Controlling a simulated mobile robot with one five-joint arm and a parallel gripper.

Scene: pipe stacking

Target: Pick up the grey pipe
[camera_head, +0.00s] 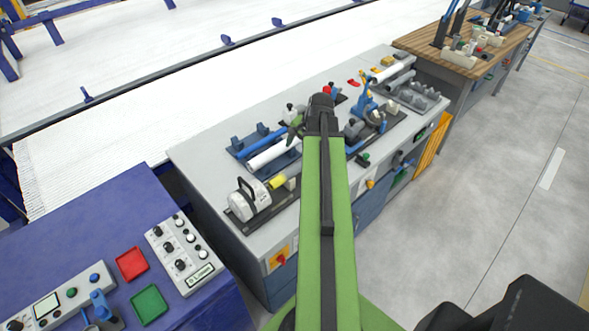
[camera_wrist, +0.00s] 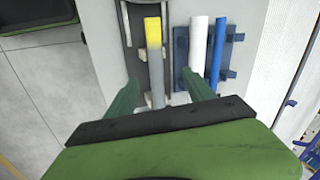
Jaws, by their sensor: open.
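A grey pipe (camera_wrist: 157,88) with a yellow end section (camera_wrist: 153,32) lies on a dark holder in the wrist view. My gripper (camera_wrist: 158,79) is open, with one green finger on each side of the grey part, and the fingers look apart from it. Its lower part is hidden behind my gripper body. In the head view, the yellow section (camera_head: 277,182) shows left of my arm, which hides most of the pipe. My gripper (camera_head: 297,124) is above the bench there.
A white pipe (camera_wrist: 198,42) and a blue pipe (camera_wrist: 217,50) lie on a blue rack close to the right finger. On the bench (camera_head: 200,150), a white machine (camera_head: 249,198) stands near the yellow section. A blue clamp (camera_head: 366,98) stands to the right.

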